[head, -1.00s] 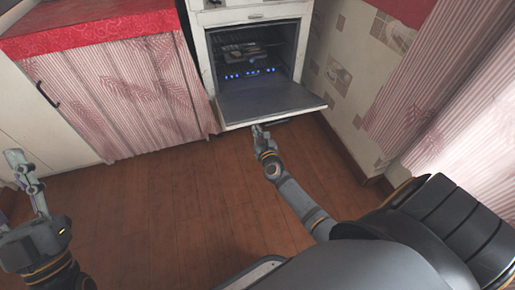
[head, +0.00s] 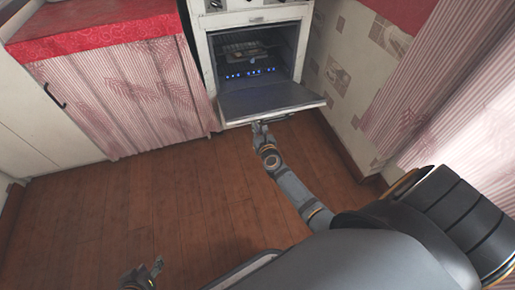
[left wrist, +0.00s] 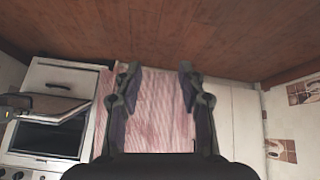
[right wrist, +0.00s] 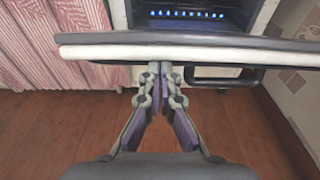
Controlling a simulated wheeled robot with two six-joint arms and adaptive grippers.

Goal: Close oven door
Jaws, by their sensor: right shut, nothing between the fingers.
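The oven door (head: 270,100) hangs open, lowered to near flat, in front of the white oven (head: 211,45). In the right wrist view the door (right wrist: 200,53) shows nearly edge-on, with its dark bar handle (right wrist: 225,82) below the white edge. My right gripper (right wrist: 160,66) is shut and empty, its tips at the underside of the door's front edge, left of the handle. I cannot tell if they press on it. My left gripper (left wrist: 158,70) is open and empty, low and away from the oven; the oven door (left wrist: 55,109) shows left in its view.
Inside the oven are a rack (head: 245,50) and a row of blue lights (head: 252,73). A curtained counter (head: 130,95) with a red cloth stands left of the oven. A patterned wall (head: 345,85) is close on the right. The wooden floor (head: 150,200) is clear.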

